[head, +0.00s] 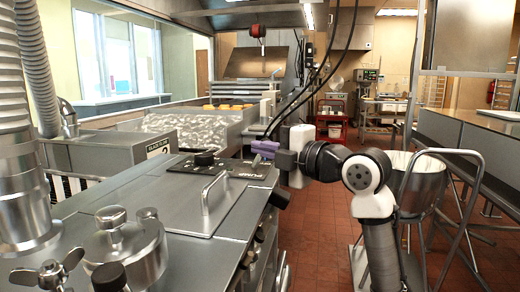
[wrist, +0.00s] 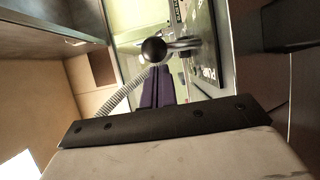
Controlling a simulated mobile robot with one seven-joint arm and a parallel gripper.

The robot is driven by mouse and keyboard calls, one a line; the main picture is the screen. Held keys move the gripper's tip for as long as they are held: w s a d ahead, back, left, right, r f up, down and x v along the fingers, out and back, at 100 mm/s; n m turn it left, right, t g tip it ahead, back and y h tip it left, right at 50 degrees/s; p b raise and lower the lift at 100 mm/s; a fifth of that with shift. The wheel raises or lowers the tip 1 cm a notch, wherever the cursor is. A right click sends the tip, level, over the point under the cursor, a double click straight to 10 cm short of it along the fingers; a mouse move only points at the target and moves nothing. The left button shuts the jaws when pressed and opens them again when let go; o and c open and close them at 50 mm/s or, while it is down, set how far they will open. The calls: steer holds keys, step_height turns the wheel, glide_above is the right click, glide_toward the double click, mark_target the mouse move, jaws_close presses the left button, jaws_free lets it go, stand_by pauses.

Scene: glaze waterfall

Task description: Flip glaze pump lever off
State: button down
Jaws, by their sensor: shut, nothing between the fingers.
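The pump lever shows in the wrist view as a black ball knob (wrist: 153,50) on a short metal shaft. The shaft comes from a dark panel (wrist: 208,60) lettered PUMP. In the head view a dark knob (head: 205,158) stands on the dark panel (head: 232,172) on the metal counter. My gripper (head: 254,148) has purple fingers and reaches in from the right, just above the panel's right end. In the wrist view the shut, empty fingers (wrist: 158,72) point toward the ball, which overlaps their tips. I cannot tell whether they touch it.
A metal handle (head: 206,190) rises from the counter in front of the panel. A lidded metal pot (head: 124,248) stands at the near left.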

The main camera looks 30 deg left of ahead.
steer(key=b+v, duration=0.2)
steer(key=v, duration=1.1)
